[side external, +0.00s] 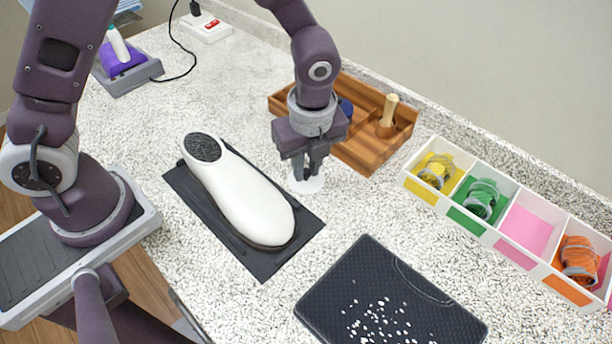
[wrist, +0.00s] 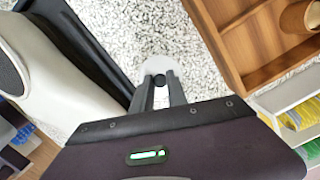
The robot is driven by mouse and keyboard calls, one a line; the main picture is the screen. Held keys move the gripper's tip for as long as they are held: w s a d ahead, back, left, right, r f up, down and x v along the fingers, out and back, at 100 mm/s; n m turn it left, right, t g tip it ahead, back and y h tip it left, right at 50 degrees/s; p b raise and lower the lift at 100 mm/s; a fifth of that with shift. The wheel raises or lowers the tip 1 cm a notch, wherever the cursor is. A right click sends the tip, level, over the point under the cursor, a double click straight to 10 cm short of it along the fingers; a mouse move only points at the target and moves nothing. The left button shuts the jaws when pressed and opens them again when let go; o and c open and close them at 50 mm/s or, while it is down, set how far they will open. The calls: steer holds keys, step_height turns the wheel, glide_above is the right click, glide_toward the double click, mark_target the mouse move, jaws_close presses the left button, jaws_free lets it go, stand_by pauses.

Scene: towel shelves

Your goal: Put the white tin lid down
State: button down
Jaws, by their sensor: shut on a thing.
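The white tin lid (side external: 308,186) is a small pale disc below my gripper (side external: 305,173), between the black mat and the wooden tray. In the wrist view the lid (wrist: 156,66) shows a dark round knob between the fingertips of my gripper (wrist: 160,88). The fingers are shut on that knob. The lid is at or just above the speckled counter; I cannot tell whether it touches. The fingers hide part of it. No tin shows clearly.
A white shoe-shaped object (side external: 240,195) lies on a black mat (side external: 262,264) to the left. A wooden divided tray (side external: 365,152) stands behind. A white bin row (side external: 492,236) with coloured compartments is at right. A dark board (side external: 350,275) with white bits lies in front.

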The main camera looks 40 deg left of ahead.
mark_target(309, 171)
step_height(309, 171, up, 10)
steer(key=w+d, duration=0.4)
steer(key=w, duration=0.9)
steer(key=f, duration=0.8)
steer(key=shift+w+a+f, duration=0.2)
steer(key=shift+a+f, duration=0.05)
steer(key=shift+f, duration=0.2)
steer(key=c, duration=1.3)
jaws_free()
steer(key=shift+f, duration=0.15)
